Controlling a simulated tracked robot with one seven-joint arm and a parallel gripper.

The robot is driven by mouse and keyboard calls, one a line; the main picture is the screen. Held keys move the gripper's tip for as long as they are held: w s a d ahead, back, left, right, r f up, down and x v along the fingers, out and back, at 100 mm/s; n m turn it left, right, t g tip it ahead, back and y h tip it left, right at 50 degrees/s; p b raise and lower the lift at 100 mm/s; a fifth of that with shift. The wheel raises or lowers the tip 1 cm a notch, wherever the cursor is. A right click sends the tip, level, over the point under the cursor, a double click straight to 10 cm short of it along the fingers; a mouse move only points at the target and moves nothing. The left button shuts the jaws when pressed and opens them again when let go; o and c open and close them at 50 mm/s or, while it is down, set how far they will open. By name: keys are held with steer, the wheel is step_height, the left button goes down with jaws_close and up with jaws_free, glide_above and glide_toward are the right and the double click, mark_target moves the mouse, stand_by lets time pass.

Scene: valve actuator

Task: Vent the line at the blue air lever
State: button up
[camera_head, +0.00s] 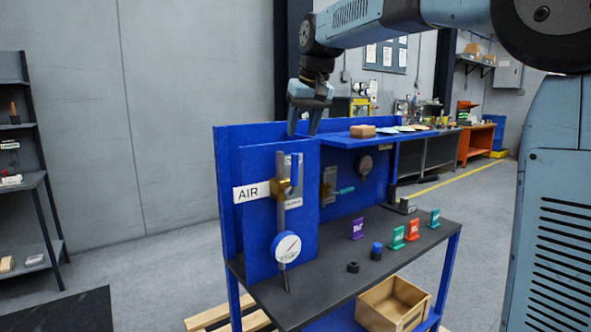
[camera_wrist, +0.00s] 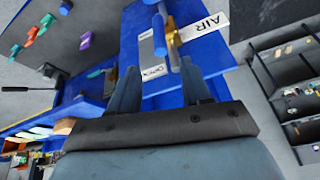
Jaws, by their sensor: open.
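The blue air lever (camera_head: 295,169) stands upright on a brass valve (camera_head: 284,188) on the blue panel, alongside the grey vertical pipe. A white AIR sign (camera_head: 252,192) is left of the valve. A round white gauge (camera_head: 286,247) sits lower on the pipe. My gripper (camera_head: 303,133) is open and empty, fingers pointing down, at the height of the panel's top edge and above the lever, apart from it. In the wrist view the open gripper (camera_wrist: 158,82) faces the panel, with the lever (camera_wrist: 158,36) and AIR sign (camera_wrist: 205,25) ahead.
A second valve with a teal handle (camera_head: 346,190) is right of the panel. A blue shelf (camera_head: 350,140) holding a brown block (camera_head: 362,131) juts out right of my gripper. Coloured tags stand on the dark bench top (camera_head: 325,240). A wooden bin (camera_head: 394,303) sits below.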

mark_target(295, 168)
steer(key=x, duration=1.3)
steer(key=shift+c, duration=0.2)
jaws_close()
steer(key=shift+d, duration=0.15)
